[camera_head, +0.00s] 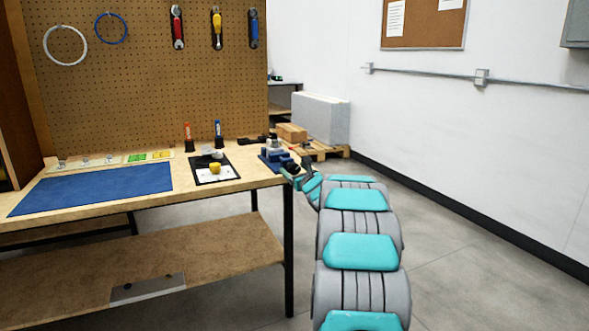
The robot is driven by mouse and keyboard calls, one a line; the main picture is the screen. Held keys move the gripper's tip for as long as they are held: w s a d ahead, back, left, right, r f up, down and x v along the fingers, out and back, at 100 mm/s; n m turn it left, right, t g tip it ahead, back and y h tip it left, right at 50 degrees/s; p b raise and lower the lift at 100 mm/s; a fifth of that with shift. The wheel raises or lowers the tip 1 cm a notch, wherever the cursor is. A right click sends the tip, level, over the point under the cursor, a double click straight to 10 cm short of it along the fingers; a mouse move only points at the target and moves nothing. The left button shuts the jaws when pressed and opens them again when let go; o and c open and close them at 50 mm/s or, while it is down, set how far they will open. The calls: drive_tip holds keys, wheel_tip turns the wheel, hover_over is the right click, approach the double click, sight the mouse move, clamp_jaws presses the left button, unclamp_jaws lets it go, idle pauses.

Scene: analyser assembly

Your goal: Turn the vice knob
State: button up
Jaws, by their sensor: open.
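A small blue vice (269,158) sits at the right end of the wooden workbench, with a grey part on top of it. My gripper (296,167) is small in view at the bench's right edge, just right of the vice. Its dark fingers are open and point towards the vice. The vice knob cannot be made out clearly; the gripper overlaps the vice's right side. I cannot tell whether the fingers touch the knob or are around it.
The bench holds a blue mat (95,188), a black-edged tray (233,174) with a yellow piece, and red and blue marker-like tools in dark stands. A pegboard (150,75) rises behind. A pallet with boxes (318,125) stands beyond. Open floor lies to the right.

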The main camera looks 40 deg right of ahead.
drive_tip(key=shift+c, duration=0.3)
clamp_jaws()
idle(0.5)
